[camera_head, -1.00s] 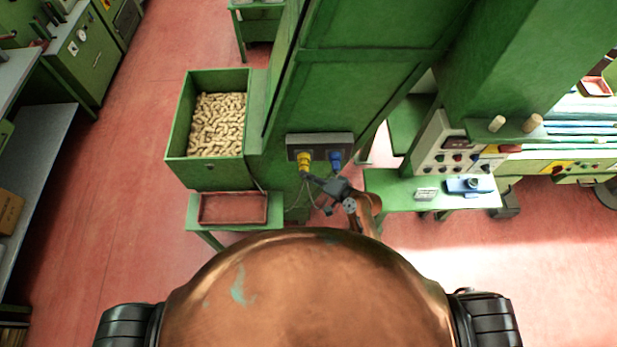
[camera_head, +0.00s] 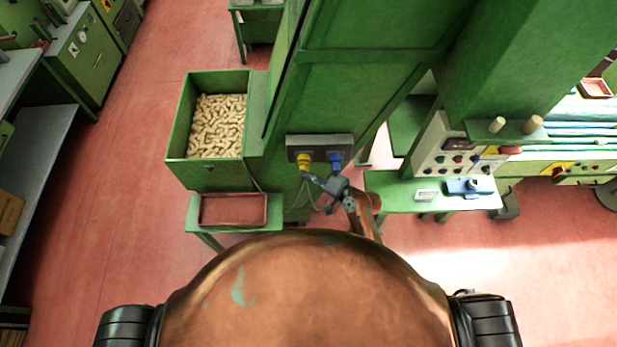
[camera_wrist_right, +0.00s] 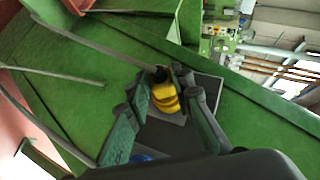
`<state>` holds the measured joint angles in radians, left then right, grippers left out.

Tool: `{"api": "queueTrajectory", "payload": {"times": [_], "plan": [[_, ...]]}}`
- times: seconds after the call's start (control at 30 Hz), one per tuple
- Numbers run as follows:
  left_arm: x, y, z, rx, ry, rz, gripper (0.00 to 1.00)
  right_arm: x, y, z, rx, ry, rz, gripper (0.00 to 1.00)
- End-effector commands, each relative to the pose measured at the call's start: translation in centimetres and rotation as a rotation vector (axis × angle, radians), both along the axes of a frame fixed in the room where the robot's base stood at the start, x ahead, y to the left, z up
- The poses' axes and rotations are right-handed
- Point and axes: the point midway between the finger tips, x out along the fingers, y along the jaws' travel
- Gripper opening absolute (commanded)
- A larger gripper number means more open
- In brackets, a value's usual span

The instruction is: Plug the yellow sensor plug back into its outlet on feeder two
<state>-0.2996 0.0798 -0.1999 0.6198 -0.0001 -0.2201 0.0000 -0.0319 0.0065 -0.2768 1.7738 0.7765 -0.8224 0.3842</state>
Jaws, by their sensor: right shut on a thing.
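The yellow plug (camera_head: 304,161) is at the left socket of the dark outlet box (camera_head: 320,141) on the green feeder. It looks seated against the box face, but its depth is hard to tell. My right gripper (camera_head: 309,177) is shut on the yellow plug from below. In the right wrist view the yellow plug (camera_wrist_right: 164,98) sits between the two fingers, in front of the grey outlet box (camera_wrist_right: 207,84). A blue plug (camera_head: 336,160) is in the socket to the right; a bit of it shows in the wrist view (camera_wrist_right: 140,157). My left gripper is not in view.
A green bin of corks (camera_head: 175,128) is left of the outlet, with a red tray (camera_head: 233,209) on a low shelf below. A green side table (camera_head: 400,197) with a blue device (camera_head: 465,187) stands to the right. Thin cables hang near my gripper.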

Motion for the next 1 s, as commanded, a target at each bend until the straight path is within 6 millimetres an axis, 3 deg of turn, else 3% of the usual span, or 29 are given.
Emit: {"api": "queueTrajectory", "payload": {"times": [0.5,0.53,0.8,1.0], "plan": [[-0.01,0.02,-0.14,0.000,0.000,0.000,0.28,0.74,-0.01,-0.01,0.000,0.000,0.000,0.00],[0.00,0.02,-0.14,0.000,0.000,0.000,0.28,0.75,-0.01,-0.02,0.000,0.000,0.000,0.22],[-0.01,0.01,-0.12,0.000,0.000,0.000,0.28,0.72,-0.01,-0.02,0.000,0.000,0.000,0.40],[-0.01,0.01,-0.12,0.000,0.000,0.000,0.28,0.73,-0.02,-0.01,0.000,0.000,0.000,0.41]]}}
